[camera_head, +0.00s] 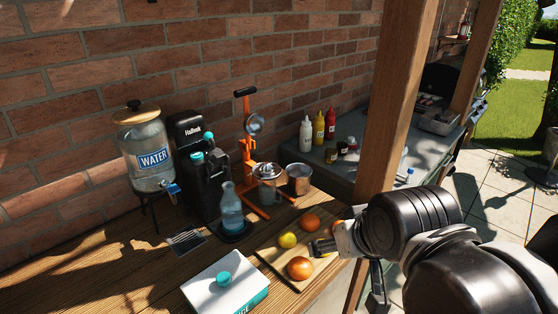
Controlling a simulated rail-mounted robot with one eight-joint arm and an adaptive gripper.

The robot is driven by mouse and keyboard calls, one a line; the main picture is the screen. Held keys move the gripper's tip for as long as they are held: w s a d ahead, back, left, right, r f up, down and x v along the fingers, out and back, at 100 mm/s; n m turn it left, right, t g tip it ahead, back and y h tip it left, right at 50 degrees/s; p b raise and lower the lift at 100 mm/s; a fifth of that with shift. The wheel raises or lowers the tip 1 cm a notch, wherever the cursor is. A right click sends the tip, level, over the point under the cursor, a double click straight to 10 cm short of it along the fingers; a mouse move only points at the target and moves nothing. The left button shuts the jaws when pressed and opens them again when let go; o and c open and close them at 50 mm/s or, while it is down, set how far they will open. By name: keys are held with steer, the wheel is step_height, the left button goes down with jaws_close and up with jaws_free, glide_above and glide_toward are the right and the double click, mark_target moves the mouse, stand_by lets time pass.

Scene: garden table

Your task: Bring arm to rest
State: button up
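My arm reaches in from the right edge, in front of the wooden post. My gripper (348,262) is at its end, over the right end of the cutting board (271,252). One finger points left over the board close to the fruit, and the other hangs down past the board's right end. The fingers are wide apart, and I see nothing held between them. My arm hides part of the board's right side and a fruit there.
On the board lie a yellow lemon (287,240) and orange fruits (300,268). A blue bottle (231,211), orange press (247,165), water dispenser (145,155) and white box (226,284) stand on the wooden counter (110,262). A wooden post (388,110) rises behind my gripper.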

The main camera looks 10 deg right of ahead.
step_height(320, 180, down, 4)
steer(key=b, duration=0.2)
steer(key=shift+r+b, duration=0.1)
steer(key=shift+b, duration=0.3)
